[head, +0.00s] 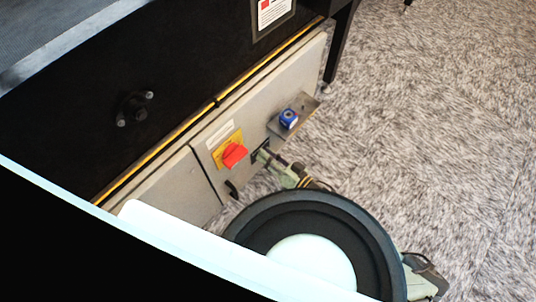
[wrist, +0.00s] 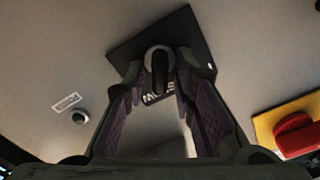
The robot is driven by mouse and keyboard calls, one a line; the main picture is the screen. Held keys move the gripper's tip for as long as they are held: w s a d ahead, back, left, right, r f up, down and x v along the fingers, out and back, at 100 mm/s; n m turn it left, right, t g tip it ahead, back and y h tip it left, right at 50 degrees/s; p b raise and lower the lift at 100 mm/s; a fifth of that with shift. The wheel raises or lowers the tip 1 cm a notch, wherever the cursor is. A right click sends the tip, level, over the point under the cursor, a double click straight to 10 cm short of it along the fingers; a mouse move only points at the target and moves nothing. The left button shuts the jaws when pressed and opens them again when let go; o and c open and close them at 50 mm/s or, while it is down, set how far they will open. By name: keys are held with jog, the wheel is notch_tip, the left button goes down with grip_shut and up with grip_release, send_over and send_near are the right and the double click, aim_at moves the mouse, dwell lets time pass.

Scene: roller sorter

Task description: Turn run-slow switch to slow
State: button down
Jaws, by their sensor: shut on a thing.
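The run-slow switch (wrist: 158,62) is a dark, rounded knob on a square black plate (wrist: 190,35) in the wrist view. My gripper (wrist: 160,85) reaches the plate with a finger on each side of the knob and is shut on it. Part of a white marking shows below the knob between the fingers, too covered to read in full. In the head view my gripper (head: 264,156) meets the grey panel (head: 205,158) right of the red rotary switch. There the knob is hidden by the gripper.
A red rotary switch (head: 234,154) on a yellow plate sits close by, also at right in the wrist view (wrist: 297,134). A blue object (head: 289,118) stands on a metal bracket (head: 302,112) jutting from the panel. A black handle (head: 232,188) is below.

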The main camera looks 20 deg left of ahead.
dwell(0.4)
jog(key=c, duration=1.7)
grip_release()
jog(key=shift+o, duration=0.2)
jog(key=v, duration=1.2)
jog(key=shift+r, duration=0.1)
